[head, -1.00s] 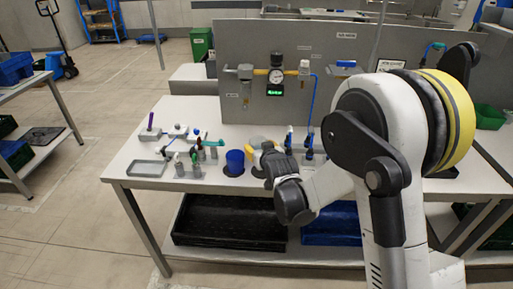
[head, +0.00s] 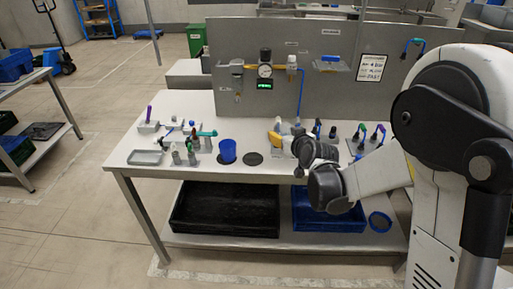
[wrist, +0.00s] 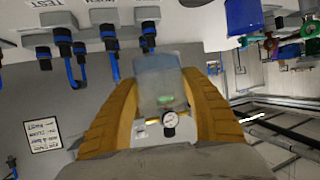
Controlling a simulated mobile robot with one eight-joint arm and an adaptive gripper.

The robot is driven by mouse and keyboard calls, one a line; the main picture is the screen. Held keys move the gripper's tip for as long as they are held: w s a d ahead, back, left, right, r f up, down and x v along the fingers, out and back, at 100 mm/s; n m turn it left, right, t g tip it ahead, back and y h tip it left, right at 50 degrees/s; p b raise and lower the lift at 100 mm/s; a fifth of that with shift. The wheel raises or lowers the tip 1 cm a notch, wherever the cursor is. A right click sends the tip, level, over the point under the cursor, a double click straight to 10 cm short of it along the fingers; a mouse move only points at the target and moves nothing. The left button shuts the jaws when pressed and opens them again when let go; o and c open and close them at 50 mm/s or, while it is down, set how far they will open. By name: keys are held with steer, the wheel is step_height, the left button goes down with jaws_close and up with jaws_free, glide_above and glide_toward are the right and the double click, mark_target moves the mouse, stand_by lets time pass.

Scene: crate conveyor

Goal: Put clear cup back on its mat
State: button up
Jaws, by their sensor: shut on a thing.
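The clear cup (wrist: 158,80) is see-through and pale grey. In the wrist view it sits between the two yellow fingers of my gripper (wrist: 160,95), which are shut on it from both sides. In the head view my gripper (head: 276,136) is over the right part of the bench; I cannot make out the cup clearly there. A bare dark round mat (head: 252,159) lies on the bench, left of and nearer than my gripper. A blue cup (head: 227,151) stands on another dark mat just left of it.
Small bottles and tools (head: 190,150) and a grey tray (head: 145,157) fill the bench's left. Blue-handled tools (head: 360,131) stand in holders on the right. A grey panel (head: 285,60) with a pressure gauge (head: 264,71) rises behind. Black (head: 225,208) and blue crates sit below.

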steer(key=shift+w+d+r, duration=0.25)
steer(key=shift+r, duration=0.15)
steer(key=w+a+f+b, duration=0.1)
steer(key=a+f, duration=0.1)
steer(key=a, duration=0.1)
steer(key=w+a+f+b, duration=0.1)
steer(key=a+f+b, duration=0.1)
steer(key=a, duration=0.2)
steer(key=w+a+f+b, duration=0.1)
steer(key=a+f+b, duration=0.1)
steer(key=a+f, duration=0.1)
steer(key=shift+a, duration=0.35)
step_height(320, 180, down, 4)
steer(key=shift+r+b, duration=0.1)
steer(key=shift+b, duration=1.05)
steer(key=shift+r, duration=0.1)
steer(key=o, duration=1.3)
steer(key=shift+c, duration=0.2)
